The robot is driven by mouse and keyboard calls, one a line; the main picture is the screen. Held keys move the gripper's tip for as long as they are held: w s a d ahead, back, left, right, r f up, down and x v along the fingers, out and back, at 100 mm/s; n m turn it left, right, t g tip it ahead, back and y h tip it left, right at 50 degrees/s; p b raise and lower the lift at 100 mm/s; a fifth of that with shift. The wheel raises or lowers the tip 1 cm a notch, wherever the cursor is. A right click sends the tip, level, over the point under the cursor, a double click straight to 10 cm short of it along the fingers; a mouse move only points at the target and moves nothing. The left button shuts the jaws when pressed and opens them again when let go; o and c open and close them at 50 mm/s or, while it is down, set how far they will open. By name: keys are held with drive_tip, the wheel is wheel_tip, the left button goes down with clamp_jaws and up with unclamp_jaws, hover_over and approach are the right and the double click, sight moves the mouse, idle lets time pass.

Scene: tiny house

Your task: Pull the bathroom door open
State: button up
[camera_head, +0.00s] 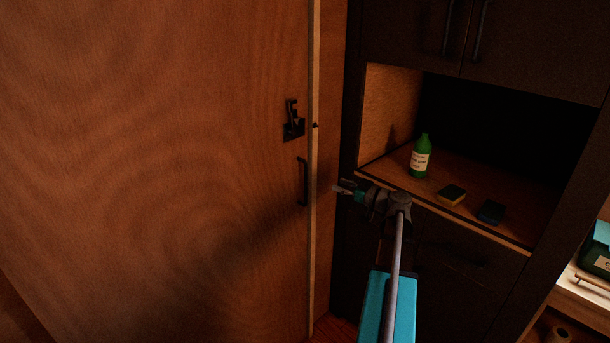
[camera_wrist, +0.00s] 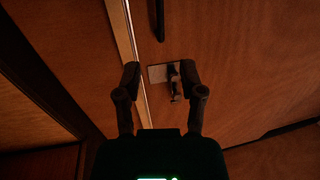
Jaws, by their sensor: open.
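The wooden door (camera_head: 160,150) fills the left of the head view, with a pale strip (camera_head: 314,90) along its right edge. I cannot tell whether it is fully closed. A dark latch (camera_head: 294,120) sits above a dark vertical pull handle (camera_head: 303,182). My gripper (camera_head: 341,189) is to the right of the handle in the head view, apart from it. In the wrist view, my open gripper (camera_wrist: 160,76) has its fingers on either side of the latch plate (camera_wrist: 157,73). The handle (camera_wrist: 159,18) lies beyond the fingertips at the top. Nothing is held.
To the right, a dark cabinet holds an open niche with a wooden shelf (camera_head: 385,172). On it stand a green bottle (camera_head: 421,157), a sponge (camera_head: 452,194) and a dark block (camera_head: 490,212). A teal box (camera_head: 598,250) is at the far right.

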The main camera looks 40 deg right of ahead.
sight(306, 173)
drive_tip(key=shift+w, duration=0.1)
drive_tip(key=shift+x, duration=6.8)
clamp_jaws()
